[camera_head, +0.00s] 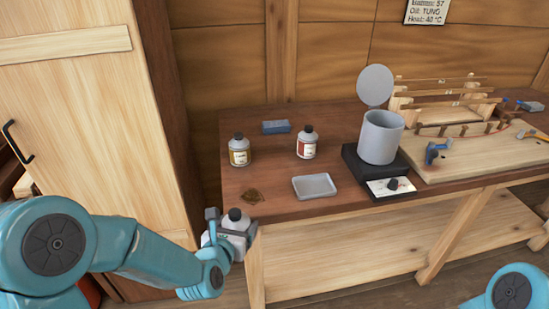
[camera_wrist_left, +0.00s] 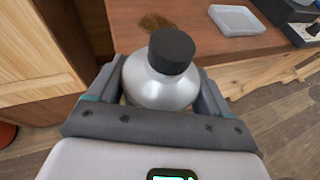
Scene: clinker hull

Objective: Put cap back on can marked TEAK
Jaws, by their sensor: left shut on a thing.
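My left gripper (camera_head: 231,227) is shut on a silver-grey can (camera_wrist_left: 158,88) at the table's front left corner. The can stands roughly upright between the two fingers, and a black cap (camera_wrist_left: 171,50) sits on its neck; how tightly it sits cannot be told. In the head view the cap (camera_head: 235,214) shows above the fingers. The can's label is mostly hidden, so its marking cannot be read. Two more black-capped cans stand on the table, one with a yellowish label (camera_head: 239,151) and one with a red label (camera_head: 306,144). My right gripper is out of view.
On the wooden table (camera_head: 282,207) are a shallow grey tray (camera_head: 314,187), a brown patch (camera_head: 252,196), a blue block (camera_head: 276,127) and a grey pot (camera_head: 381,137) on a black heater. A wooden cabinet (camera_head: 80,110) stands close on the left.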

